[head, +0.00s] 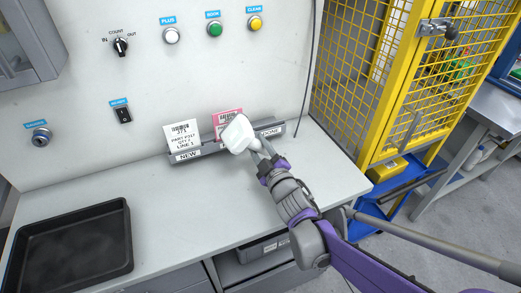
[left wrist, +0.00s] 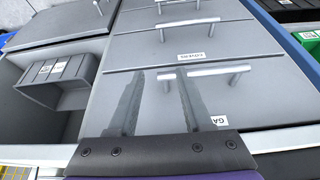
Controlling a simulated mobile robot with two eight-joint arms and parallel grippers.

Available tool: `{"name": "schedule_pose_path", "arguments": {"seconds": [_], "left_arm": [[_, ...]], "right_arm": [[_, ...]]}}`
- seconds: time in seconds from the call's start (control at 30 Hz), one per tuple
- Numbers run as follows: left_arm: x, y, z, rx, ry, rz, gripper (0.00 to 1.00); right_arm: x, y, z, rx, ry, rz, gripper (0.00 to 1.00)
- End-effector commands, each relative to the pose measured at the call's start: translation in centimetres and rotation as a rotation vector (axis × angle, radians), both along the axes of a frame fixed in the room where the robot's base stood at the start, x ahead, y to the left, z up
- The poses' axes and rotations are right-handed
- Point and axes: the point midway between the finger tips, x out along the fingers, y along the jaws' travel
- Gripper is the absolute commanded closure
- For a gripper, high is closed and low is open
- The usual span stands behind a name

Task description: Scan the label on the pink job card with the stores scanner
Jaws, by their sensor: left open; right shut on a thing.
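The pink job card (head: 226,112) stands upright in the middle of the grey card rack (head: 211,148) on the bench; its lower part is hidden. The white stores scanner (head: 237,133) is in my right gripper (head: 257,150), just in front of the pink card and overlapping it in the head view. I cannot tell the gap between scanner and card, and no scan light shows. My left gripper (left wrist: 160,75) is open and empty in the left wrist view, in front of grey drawers.
A white card (head: 182,137) stands in the rack's left part, above the NEW label. A black tray (head: 70,245) lies at the bench's front left. A yellow mesh guard (head: 400,80) stands to the right. The bench between tray and rack is clear.

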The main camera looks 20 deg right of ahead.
Motion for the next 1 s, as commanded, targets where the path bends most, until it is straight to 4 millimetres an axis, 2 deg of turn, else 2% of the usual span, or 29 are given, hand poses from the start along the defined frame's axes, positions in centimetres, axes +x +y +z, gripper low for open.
{"name": "schedule_pose_path", "arguments": {"seconds": [0.37,0.8,1.0], "left_arm": [[0.0,0.0,0.1,0.000,0.000,0.000,0.50],[0.0,0.0,1.2,0.000,-0.004,0.000,0.50],[0.0,0.0,1.3,0.000,-0.004,0.000,0.50]], "right_arm": [[-0.3,0.0,0.0,0.000,-0.001,0.001,1.00],[-6.3,-0.2,0.1,0.000,-0.001,-0.001,1.00],[-7.1,-0.2,0.0,0.001,0.000,0.000,1.00]]}}
